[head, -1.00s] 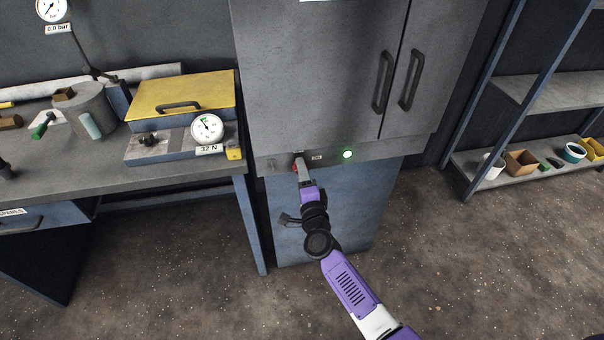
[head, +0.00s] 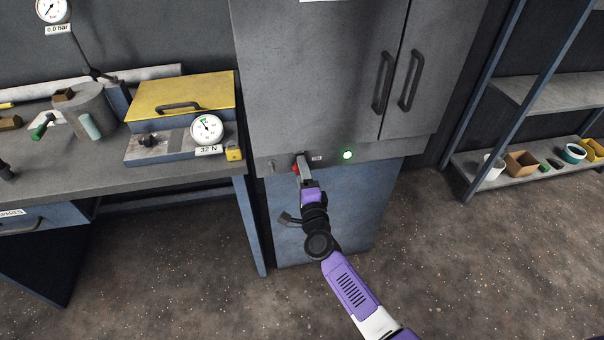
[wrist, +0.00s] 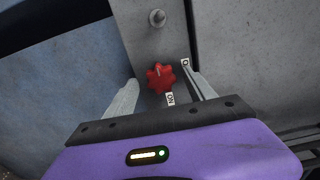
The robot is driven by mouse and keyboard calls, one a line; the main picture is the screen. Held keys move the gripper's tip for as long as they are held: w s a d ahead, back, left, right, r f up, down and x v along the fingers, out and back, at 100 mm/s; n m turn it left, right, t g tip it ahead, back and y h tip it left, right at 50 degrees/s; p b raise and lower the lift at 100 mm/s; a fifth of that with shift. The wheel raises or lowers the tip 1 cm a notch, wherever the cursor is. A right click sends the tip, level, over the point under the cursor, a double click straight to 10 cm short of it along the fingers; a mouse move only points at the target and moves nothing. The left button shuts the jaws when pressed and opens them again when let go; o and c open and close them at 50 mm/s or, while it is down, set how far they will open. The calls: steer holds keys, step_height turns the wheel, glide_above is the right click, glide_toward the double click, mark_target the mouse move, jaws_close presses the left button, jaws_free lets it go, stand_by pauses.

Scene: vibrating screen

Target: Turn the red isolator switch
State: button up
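The red isolator switch (wrist: 160,77) is a lobed knob on a grey panel strip, with a pale mark near its top edge in the wrist view. An "ON" label (wrist: 170,99) lies just below it and an "O" label (wrist: 186,62) to its right. In the head view only a bit of red (head: 295,168) shows beside my gripper (head: 301,162). My gripper (wrist: 160,80) is open, one finger on each side of the knob, with a visible gap on both sides. Whether the fingertips reach the knob's depth I cannot tell.
A green lamp (head: 347,155) glows on the cabinet's lower strip, right of the switch. A metal stud (wrist: 157,18) sticks out near the knob. The grey cabinet (head: 310,80) rises above.

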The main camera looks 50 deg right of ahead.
steer(key=v, duration=0.7)
steer(key=shift+s+a+p, duration=0.25)
steer(key=shift+s+p, duration=0.05)
steer(key=shift+p, duration=0.05)
stand_by(0.4)
steer(key=s+a+r+n+t+y, duration=0.3)
steer(key=s+a+r+n, duration=0.4)
steer(key=n, duration=0.3)
steer(key=s+a+r+n+g+y, duration=0.1)
steer(key=s+a+n, duration=0.3)
steer(key=s, duration=0.4)
steer(key=s+a+r+n+g+y, duration=0.1)
steer(key=s+a+r+n+y, duration=0.2)
steer(key=s+n, duration=0.3)
steer(key=s+a+r+n+g+y, duration=0.1)
steer(key=s+a+n, duration=0.4)
steer(key=s, duration=0.7)
steer(key=shift+a+r+y, duration=0.45)
steer(key=shift+a+y, duration=0.1)
steer(key=shift+y, duration=0.45)
